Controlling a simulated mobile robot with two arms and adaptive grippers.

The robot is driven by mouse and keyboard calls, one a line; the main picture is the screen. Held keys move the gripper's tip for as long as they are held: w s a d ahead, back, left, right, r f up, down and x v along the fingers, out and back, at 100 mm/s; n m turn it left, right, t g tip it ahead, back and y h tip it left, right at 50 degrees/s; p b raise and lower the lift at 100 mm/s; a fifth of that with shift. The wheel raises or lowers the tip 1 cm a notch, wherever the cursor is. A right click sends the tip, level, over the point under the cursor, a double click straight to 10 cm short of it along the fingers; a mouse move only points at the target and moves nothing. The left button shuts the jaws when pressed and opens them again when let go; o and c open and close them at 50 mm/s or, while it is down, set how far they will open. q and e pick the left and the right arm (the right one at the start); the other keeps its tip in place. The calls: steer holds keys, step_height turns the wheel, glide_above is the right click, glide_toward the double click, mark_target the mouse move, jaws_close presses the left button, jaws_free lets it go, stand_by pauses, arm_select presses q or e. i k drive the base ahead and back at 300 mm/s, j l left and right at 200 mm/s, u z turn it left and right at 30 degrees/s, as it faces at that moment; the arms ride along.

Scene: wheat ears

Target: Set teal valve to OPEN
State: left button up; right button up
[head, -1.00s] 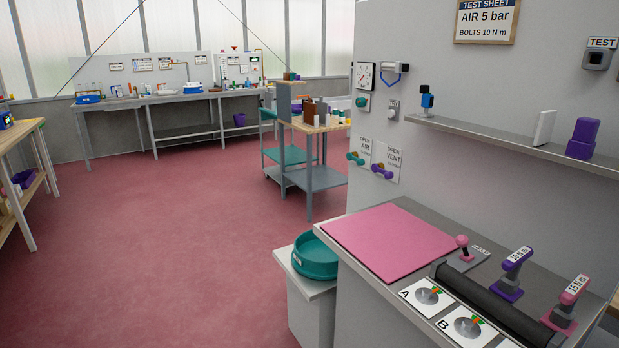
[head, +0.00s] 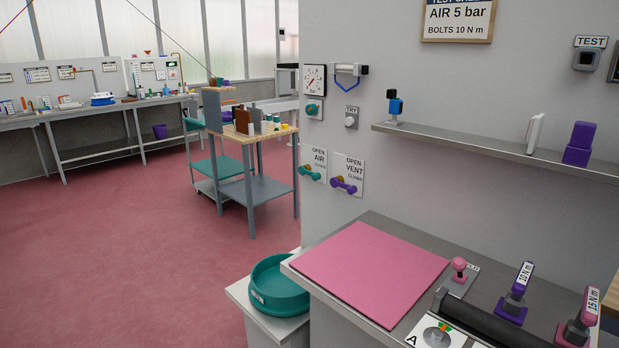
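The teal valve (head: 311,173) is on the wall panel in the middle of the head view, under a white card marked OPEN, AIR and CLOSED. Its teal handle lies roughly sideways, tilted slightly down to the right, near the lower part of the card. A purple valve (head: 344,185) with a card marked OPEN and VENT sits just to its right. Neither of my grippers shows in the head view.
A workbench with a pink mat (head: 370,270) stands below the wall, with a teal round tray (head: 278,287) on a low white stand at its left. A shelf (head: 480,145) juts from the wall at right. A trolley (head: 250,165) stands behind. Red floor is open at left.

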mark_target(302, 172)
steer(key=i+j+z, duration=0.1)
steer(key=i+j, duration=0.15)
steer(key=j, duration=0.15)
steer(key=i+j+z, duration=0.25)
steer(key=i+j, duration=0.2)
steer(key=j, duration=0.35)
steer(key=i+j+z, duration=0.1)
steer(key=j, duration=0.35)
steer(key=i+j+z, duration=0.15)
steer(key=i+j, duration=0.15)
steer(key=j, duration=0.15)
steer(key=i+j+z, duration=0.1)
steer(key=j, duration=0.35)
steer(key=i+j+z, duration=0.1)
steer(key=j, duration=0.4)
steer(key=i+j+z, duration=0.15)
steer(key=j, duration=0.35)
steer(key=i, duration=0.05)
